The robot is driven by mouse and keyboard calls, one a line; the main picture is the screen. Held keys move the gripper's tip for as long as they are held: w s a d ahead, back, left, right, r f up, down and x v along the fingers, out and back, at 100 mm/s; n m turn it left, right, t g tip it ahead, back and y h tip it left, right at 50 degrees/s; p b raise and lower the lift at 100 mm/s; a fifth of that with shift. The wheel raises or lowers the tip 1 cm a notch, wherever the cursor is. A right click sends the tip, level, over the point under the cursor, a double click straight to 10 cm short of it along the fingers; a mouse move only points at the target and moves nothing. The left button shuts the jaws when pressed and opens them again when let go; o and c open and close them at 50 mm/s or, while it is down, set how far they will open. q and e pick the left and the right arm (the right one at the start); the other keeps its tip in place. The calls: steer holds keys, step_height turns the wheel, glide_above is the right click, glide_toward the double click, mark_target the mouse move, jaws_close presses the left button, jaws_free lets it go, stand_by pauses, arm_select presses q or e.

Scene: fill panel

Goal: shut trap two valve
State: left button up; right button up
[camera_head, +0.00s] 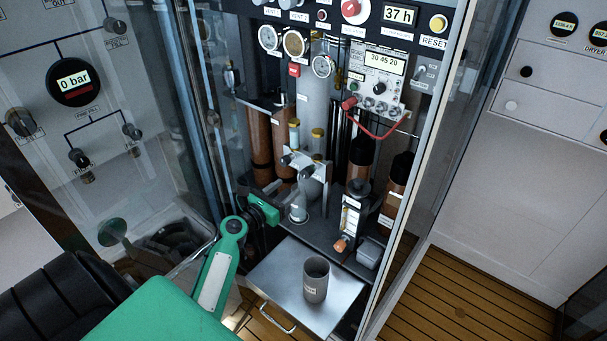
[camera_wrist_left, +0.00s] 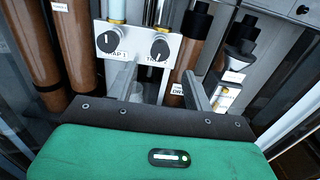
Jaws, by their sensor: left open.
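The trap two valve is a dark round knob (camera_wrist_left: 160,49) on a white bracket, partly labelled, at the upper middle of the left wrist view. In the head view the white bracket (camera_head: 318,172) stands inside the open cabinet. My left gripper (camera_head: 284,190) reaches in from the left, just in front of the bracket. In the left wrist view its two fingers (camera_wrist_left: 159,74) are spread below and either side of the trap two knob, with nothing between them. My right gripper is not in view.
Brown columns (camera_wrist_left: 70,45) stand left of the bracket and dark-capped bottles (camera_head: 360,155) to its right. A pulled-out metal tray (camera_head: 275,275) below carries a grey cup (camera_head: 316,280). A red cable (camera_head: 385,132) hangs from the white control box. Glass doors flank the opening.

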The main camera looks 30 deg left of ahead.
mark_target(305, 174)
arm_select(q)
steer(key=w, duration=0.9)
steer(key=shift+d, duration=0.4)
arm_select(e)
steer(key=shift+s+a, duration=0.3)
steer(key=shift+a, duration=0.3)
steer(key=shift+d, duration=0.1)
arm_select(q)
steer(key=shift+c, duration=1.1)
steer(key=c, duration=0.8)
steer(key=shift+o, duration=0.2)
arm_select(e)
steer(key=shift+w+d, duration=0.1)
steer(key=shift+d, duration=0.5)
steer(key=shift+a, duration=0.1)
